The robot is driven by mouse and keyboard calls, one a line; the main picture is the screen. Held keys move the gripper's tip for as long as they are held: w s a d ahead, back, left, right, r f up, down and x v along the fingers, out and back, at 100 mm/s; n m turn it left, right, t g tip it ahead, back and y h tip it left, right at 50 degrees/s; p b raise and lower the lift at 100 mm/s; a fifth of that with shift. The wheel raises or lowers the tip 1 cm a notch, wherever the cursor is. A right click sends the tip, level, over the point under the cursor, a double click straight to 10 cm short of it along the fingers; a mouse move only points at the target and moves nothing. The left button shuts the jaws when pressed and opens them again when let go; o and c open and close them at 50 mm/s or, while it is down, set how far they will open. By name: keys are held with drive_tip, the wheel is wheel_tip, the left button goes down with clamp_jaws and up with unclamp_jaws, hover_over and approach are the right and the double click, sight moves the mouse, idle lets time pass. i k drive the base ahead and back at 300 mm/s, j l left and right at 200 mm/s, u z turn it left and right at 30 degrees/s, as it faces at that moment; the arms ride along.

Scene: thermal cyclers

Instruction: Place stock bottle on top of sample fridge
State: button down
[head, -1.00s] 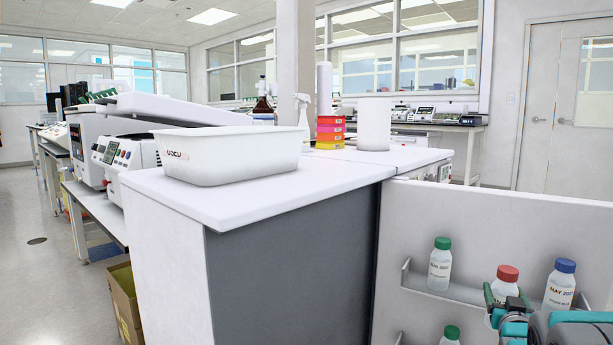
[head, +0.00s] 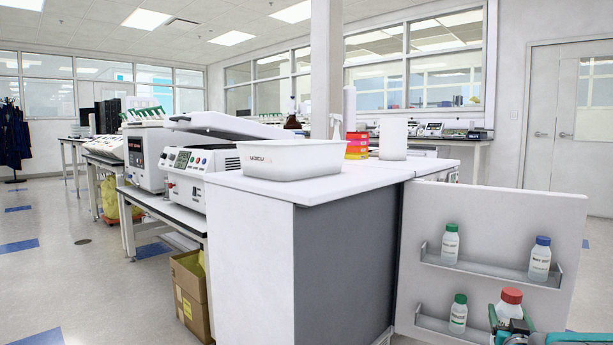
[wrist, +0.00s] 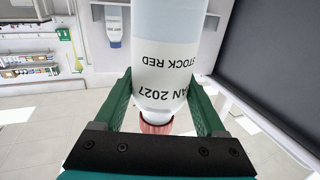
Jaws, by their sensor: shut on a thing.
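The stock bottle (wrist: 168,70), labelled "STOCK RED" and "JAN 2027", fills the middle of the wrist view and appears upside down there. Its red cap shows in the head view (head: 511,296) at the lower right. My gripper (head: 512,318) is shut on this bottle, with its green fingers on both sides in the wrist view (wrist: 168,100). The sample fridge (head: 345,265) is the white cabinet with a grey side and an open door (head: 490,215). Its white top stands left of and beyond my gripper. The bottle's lower part is hidden in the head view.
A white tub (head: 290,160) sits on the front of the top. Stacked coloured boxes (head: 357,146), a spray bottle (head: 336,127) and a white cylinder (head: 393,139) stand farther back. Door racks hold green-capped bottles (head: 450,243) and a blue-capped bottle (head: 540,259). Bare top shows right of the tub.

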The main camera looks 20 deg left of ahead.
sight(347, 178)
drive_tip(key=k+u, duration=0.2)
drive_tip(key=u, duration=1.4)
drive_tip(key=i+l+u, duration=0.1)
drive_tip(key=l+u, duration=0.3)
drive_tip(key=l, duration=0.5)
drive_tip(key=l+u, duration=0.35)
drive_tip(key=l, duration=0.6)
drive_tip(key=k+l, duration=0.1)
drive_tip(key=l, duration=2.75)
